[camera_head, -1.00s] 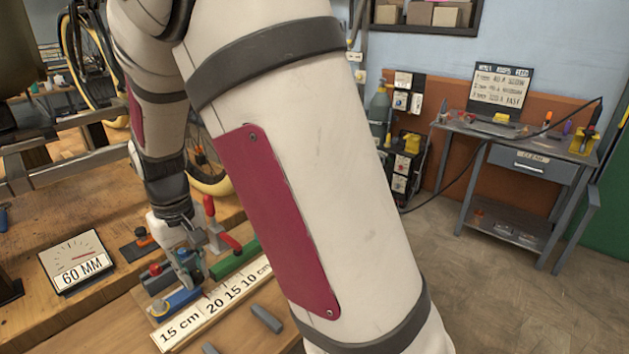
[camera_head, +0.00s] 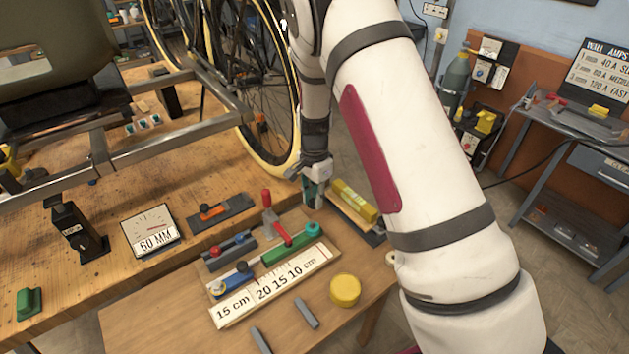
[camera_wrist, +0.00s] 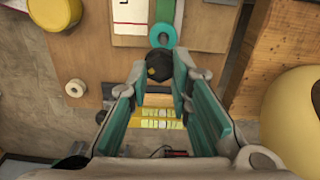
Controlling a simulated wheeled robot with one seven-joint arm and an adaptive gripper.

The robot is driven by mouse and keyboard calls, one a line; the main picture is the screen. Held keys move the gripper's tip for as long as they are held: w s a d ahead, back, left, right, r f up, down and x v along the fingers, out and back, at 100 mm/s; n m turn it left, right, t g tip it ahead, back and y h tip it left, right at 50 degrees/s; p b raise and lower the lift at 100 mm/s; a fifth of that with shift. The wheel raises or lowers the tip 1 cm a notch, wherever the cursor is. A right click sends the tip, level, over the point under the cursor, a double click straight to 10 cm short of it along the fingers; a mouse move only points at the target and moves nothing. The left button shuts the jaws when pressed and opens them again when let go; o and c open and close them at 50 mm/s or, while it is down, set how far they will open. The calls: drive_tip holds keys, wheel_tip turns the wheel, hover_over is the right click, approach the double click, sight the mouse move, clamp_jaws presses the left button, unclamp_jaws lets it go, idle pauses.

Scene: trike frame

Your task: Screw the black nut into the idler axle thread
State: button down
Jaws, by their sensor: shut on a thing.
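My gripper (camera_wrist: 158,78) shows in the wrist view with its two teal-padded fingers closed on the black nut (camera_wrist: 158,65), a dark round piece with a small yellowish spot, at the fingertips. In the head view my gripper (camera_head: 313,194) hangs over the right part of the wooden bench, near the yellow block and the wheel; the nut is too small or hidden there. I cannot pick out the idler axle thread in either view. The trike frame (camera_head: 170,140), grey metal tubes, stands at the upper left in the head view.
A spoked wheel (camera_head: 292,155) stands close left of my gripper. A yellow block (camera_head: 354,201) lies just right of it. A ruler board (camera_head: 236,309), a green bar with a teal ring (camera_head: 312,229) and a yellow disc (camera_head: 345,290) lie nearer. A 60 MM gauge (camera_head: 151,231) is left.

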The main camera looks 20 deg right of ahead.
drive_tip(key=shift+w+f+m, duration=0.1)
drive_tip(key=shift+w+m, duration=0.1)
drive_tip(key=shift+m, duration=0.3)
drive_tip(key=shift+a+f+b, duration=0.1)
drive_tip(key=shift+f+b, duration=0.6)
drive_tip(key=shift+f, duration=2.2)
drive_tip(key=shift+f+b, duration=0.65)
drive_tip(key=shift+f, duration=0.75)
drive_tip(key=c, duration=1.4)
unclamp_jaws()
drive_tip(key=shift+o, duration=0.2)
wheel_tip(320, 180, up, 12)
